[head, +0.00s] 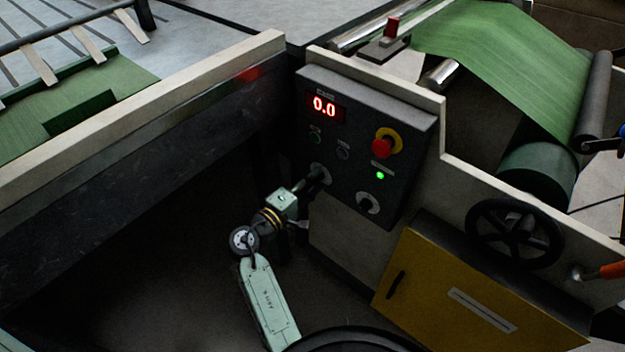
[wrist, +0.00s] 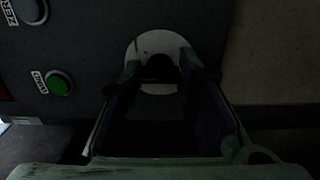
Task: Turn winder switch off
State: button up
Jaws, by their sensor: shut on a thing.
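The dark control panel (head: 349,150) has two rotary switches on pale round plates. My gripper (head: 314,179) reaches the left rotary switch (head: 322,167) at the panel's lower left. In the wrist view, the fingers (wrist: 162,84) are shut on its dark knob, in front of the white round plate (wrist: 151,43). The fingers partly hide the knob, so I cannot tell its exact angle. The right rotary switch (head: 368,203) is free. I cannot read either switch's label, so I cannot tell from lettering which is the winder switch.
The panel has a red display (head: 324,107) reading 0.0, a red emergency button (head: 386,142) on yellow and a lit green lamp (head: 380,175). A yellow cabinet (head: 450,300) and black handwheel (head: 515,233) stand right. A pale frame beam (head: 140,112) runs left.

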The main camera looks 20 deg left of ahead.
jog(key=o, duration=1.2)
jog(key=shift+c, duration=0.2)
jog(key=v, duration=1.2)
